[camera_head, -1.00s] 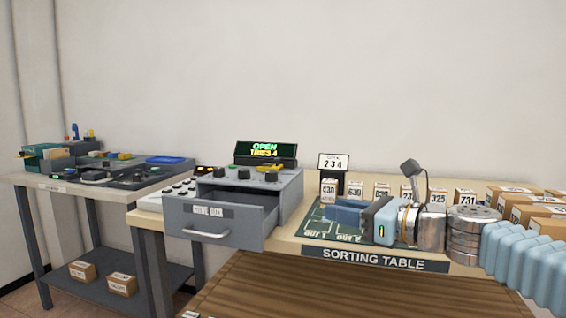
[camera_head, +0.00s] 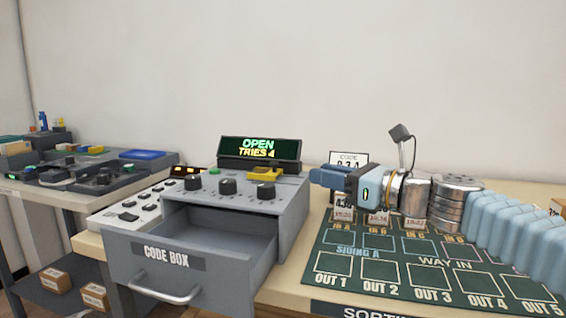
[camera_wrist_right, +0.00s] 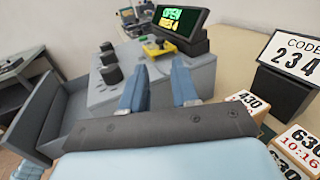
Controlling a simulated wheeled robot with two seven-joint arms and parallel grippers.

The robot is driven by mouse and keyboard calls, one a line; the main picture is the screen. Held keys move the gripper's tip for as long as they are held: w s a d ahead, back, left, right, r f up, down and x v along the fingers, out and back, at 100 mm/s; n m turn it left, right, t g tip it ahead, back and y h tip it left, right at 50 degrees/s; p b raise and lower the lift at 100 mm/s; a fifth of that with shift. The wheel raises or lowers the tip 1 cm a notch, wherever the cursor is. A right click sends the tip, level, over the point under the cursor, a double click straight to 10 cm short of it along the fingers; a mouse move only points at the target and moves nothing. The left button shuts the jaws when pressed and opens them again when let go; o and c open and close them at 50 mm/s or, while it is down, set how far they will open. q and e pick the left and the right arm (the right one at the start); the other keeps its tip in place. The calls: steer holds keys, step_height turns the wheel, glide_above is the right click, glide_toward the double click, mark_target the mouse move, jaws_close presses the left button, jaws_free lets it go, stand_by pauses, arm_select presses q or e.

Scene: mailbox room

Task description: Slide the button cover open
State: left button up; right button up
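A yellow sliding piece (camera_head: 265,174), which looks like the button cover, sits on the back right of the grey code box's top (camera_head: 285,195). It also shows in the right wrist view (camera_wrist_right: 157,48), just beyond my fingertips. I cannot tell what lies under it. My right gripper (camera_head: 318,177) is just right of the code box, pointing left towards the yellow piece. In the right wrist view its two blue fingers (camera_wrist_right: 160,70) are apart with nothing between them. My left gripper is not in view.
The code box drawer (camera_head: 215,250) stands open at the front. Black knobs (camera_head: 228,187) are on its top. A display (camera_head: 260,149) reads OPEN, TRIES 4 behind. A code sign (camera_wrist_right: 296,55) and numbered boxes (camera_wrist_right: 290,150) stand close on the right.

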mark_target(283, 181)
steer(key=p+x, duration=0.1)
steer(key=x, duration=0.9)
steer(key=shift+w+a+p, duration=0.25)
steer(key=shift+w+p, duration=0.05)
steer(key=shift+c, duration=0.3)
jaws_close()
